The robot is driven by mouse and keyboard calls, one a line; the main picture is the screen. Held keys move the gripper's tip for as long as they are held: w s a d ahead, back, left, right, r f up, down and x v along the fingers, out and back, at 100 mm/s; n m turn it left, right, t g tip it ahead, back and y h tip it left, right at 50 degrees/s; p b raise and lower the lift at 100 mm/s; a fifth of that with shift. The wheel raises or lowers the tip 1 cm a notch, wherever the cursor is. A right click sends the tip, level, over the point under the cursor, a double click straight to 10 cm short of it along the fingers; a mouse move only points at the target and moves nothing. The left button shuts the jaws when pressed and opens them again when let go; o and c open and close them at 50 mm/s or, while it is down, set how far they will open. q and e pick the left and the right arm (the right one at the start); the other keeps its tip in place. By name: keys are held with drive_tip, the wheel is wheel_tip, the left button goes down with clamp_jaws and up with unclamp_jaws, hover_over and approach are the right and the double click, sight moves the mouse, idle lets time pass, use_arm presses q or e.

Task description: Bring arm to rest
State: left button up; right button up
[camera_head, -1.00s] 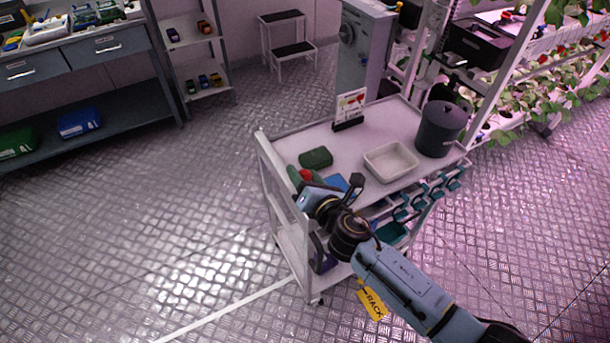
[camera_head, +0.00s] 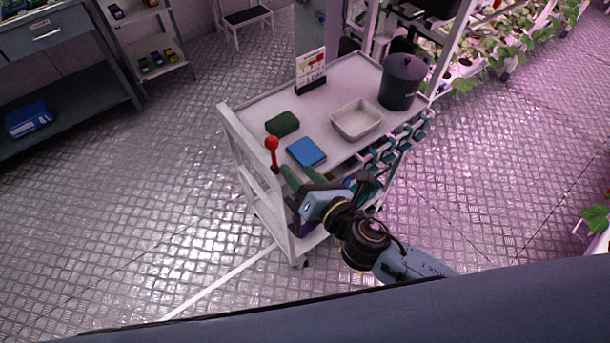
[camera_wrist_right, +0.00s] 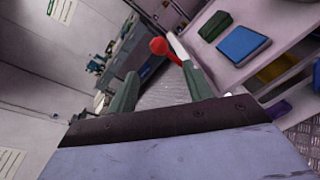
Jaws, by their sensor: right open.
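My right arm comes in from the lower right in the head view. Its gripper (camera_head: 287,178) is at the near left side of the white cart (camera_head: 262,108), with its green fingers pointing up and away. In the right wrist view the two green fingers (camera_wrist_right: 160,92) stand apart with nothing between them. A red ball-topped knob (camera_head: 271,143) shows just beyond the fingers; it also shows in the wrist view (camera_wrist_right: 158,46), close to the right finger. I cannot tell whether they touch. My left gripper is out of view.
On the cart top are a dark green case (camera_head: 282,124), a blue box (camera_head: 306,152), a pale tray (camera_head: 357,120), a dark lidded bin (camera_head: 402,82) and a small sign (camera_head: 311,70). Teal-handled tools (camera_head: 395,146) hang along the cart's side. Open floor (camera_head: 130,200) lies left.

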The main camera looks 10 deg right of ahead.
drive_tip(key=shift+s+d+r, duration=0.1)
drive_tip(key=shift+s+d, duration=0.15)
drive_tip(key=shift+s, duration=0.2)
drive_tip(key=s+d+f+m+g+h+b, duration=0.25)
drive_tip(key=d+f+m, duration=0.2)
drive_tip(key=f, duration=0.65)
drive_tip(key=s+d+f+m+g+h+b, duration=0.15)
drive_tip(key=s+d+f+m, duration=0.35)
drive_tip(key=f, duration=0.7)
drive_tip(key=s+d+f+m+g+h+b, duration=0.15)
drive_tip(key=d+f+m+g, duration=0.35)
drive_tip(key=f, duration=0.6)
drive_tip(key=s+d+f+m+g+b, duration=0.1)
drive_tip(key=s+f+m, duration=0.4)
drive_tip(key=s, duration=0.4)
drive_tip(key=s+d+f+m+g+h+b, duration=0.1)
drive_tip(key=s+f+m+g, duration=0.1)
drive_tip(key=s+f+m, duration=0.4)
drive_tip(key=s+d+f+m+g+b, duration=0.1)
drive_tip(key=s+f+m, duration=0.4)
drive_tip(key=s, duration=0.7)
wheel_tip(320, 180, down, 2)
drive_tip(key=shift+s+d+f+m+g+b, duration=0.1)
drive_tip(key=shift+s+d+m+g+b, duration=0.25)
drive_tip(key=shift+d+b, duration=0.15)
